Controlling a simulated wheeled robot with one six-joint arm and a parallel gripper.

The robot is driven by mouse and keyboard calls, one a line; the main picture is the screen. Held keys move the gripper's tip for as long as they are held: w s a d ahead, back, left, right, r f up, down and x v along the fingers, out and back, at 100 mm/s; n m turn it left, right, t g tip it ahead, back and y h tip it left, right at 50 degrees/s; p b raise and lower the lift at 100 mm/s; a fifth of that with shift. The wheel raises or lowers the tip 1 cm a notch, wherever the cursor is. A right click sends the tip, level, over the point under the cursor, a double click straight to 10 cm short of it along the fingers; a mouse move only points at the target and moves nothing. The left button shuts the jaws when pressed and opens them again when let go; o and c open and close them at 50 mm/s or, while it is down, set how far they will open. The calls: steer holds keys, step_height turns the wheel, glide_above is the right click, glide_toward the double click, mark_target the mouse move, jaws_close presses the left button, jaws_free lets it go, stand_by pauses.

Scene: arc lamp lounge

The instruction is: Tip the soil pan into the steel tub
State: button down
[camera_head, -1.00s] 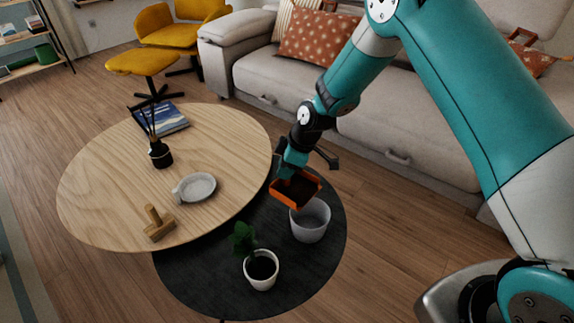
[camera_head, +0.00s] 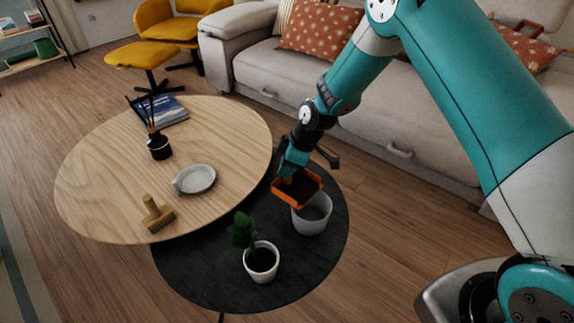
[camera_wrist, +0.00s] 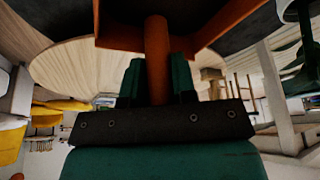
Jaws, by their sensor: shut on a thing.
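The soil pan (camera_head: 312,201) is a small orange pan with dark soil inside. My gripper (camera_head: 289,172) is shut on its handle, and the pan hangs in the air over the far side of the steel tub. The wrist view shows the orange handle (camera_wrist: 156,60) between the two fingers, with the pan's edge at the top. The steel tub (camera_head: 312,222) is a grey round tub standing upright on the dark lower table. The pan hides part of its rim. The pan looks only slightly tilted, with soil in it. The tub's inside is partly hidden.
A potted plant (camera_head: 261,272) stands on the dark table (camera_head: 200,283) close to the tub. The higher wooden table (camera_head: 110,190) holds a white dish (camera_head: 199,179), a wooden object (camera_head: 155,216), a reed diffuser (camera_head: 159,147) and a book (camera_head: 170,110). A sofa (camera_head: 400,118) stands behind.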

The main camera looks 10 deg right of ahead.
steer(key=shift+f+b, duration=0.65)
steer(key=shift+f, duration=0.2)
steer(key=shift+s+d+r+t+y+b, duration=0.25)
steer(key=shift+r+t+y+b, duration=0.2)
steer(key=shift+t+b, duration=0.15)
steer(key=shift+s+d+r+t+y+b, duration=0.15)
steer(key=shift+s+r+t+y+b, duration=0.1)
steer(key=shift+r+t+y+b, duration=0.25)
steer(key=shift+s+d+r+b, duration=0.15)
steer(key=shift+b, duration=0.5)
steer(key=shift+s+d+r+n+t+y+b, duration=0.2)
steer(key=shift+s+r+t+y+b, duration=0.3)
steer(key=shift+b, duration=0.55)
steer(key=shift+s+d+r+n+t+y+b, duration=0.15)
steer(key=shift+d+t+y+b, duration=0.2)
steer(key=shift+t+b, duration=0.55)
steer(key=shift+s+d+r+t+y+b, duration=0.2)
steer(key=shift+s+t+y+b, duration=0.15)
steer(key=shift+b, duration=1.3)
steer(key=shift+s+d+r+t+y+b, duration=0.1)
steer(key=shift+s+d+t+y+b, duration=0.25)
steer(key=shift+b, duration=1.3)
steer(key=shift+s+d+r+n+t+y+b, duration=0.2)
steer(key=shift+s+t+y+b, duration=0.2)
steer(key=shift+b, duration=1.65)
steer(key=shift+s+d+r+n+t+y+b, duration=0.1)
steer(key=shift+s+d+t+y+b, duration=0.2)
steer(key=shift+b, duration=1.75)
